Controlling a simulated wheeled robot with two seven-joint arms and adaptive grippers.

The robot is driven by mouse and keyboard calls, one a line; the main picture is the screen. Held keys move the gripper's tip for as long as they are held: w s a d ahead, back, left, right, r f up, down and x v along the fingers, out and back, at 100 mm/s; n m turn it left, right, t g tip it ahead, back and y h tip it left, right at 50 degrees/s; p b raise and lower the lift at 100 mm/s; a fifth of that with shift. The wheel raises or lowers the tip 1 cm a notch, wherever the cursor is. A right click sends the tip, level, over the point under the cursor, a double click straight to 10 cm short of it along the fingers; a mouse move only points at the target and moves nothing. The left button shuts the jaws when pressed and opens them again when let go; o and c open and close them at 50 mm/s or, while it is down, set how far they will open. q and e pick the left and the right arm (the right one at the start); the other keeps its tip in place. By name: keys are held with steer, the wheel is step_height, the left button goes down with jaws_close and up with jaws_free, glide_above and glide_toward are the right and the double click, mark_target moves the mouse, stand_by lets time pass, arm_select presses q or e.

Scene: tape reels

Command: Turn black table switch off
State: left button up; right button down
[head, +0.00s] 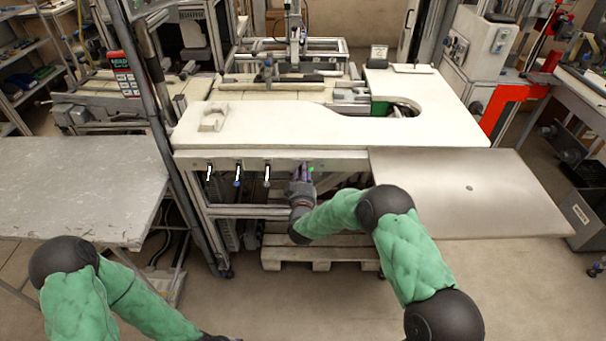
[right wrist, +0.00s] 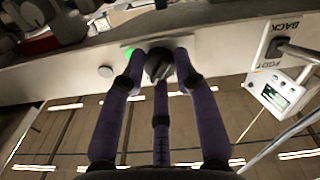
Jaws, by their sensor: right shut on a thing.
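The black switch (right wrist: 158,66) is a round dark knob on the pale front rail of the white table (head: 280,124). In the right wrist view my right gripper (right wrist: 160,72) has its purple fingers closed around the knob, which partly hide it. A green light (right wrist: 129,50) glows beside the switch, and it also shows in the head view (head: 312,169). In the head view my right gripper (head: 303,174) is at the rail and hides the knob. My left arm is low at the left, its gripper out of the frame.
Several small handles, one of them a blue-tipped one (head: 237,172), hang along the rail to the left. A grey metal plate (head: 470,190) juts out on the right. A wooden pallet (head: 320,250) lies under the table. A grey side table (head: 75,185) stands at the left.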

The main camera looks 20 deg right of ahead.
steer(key=shift+n, duration=0.3)
steer(key=shift+n+p, duration=1.6)
steer(key=shift+n, duration=5.1)
steer(key=c, duration=0.9)
jaws_free()
steer(key=shift+c, duration=0.2)
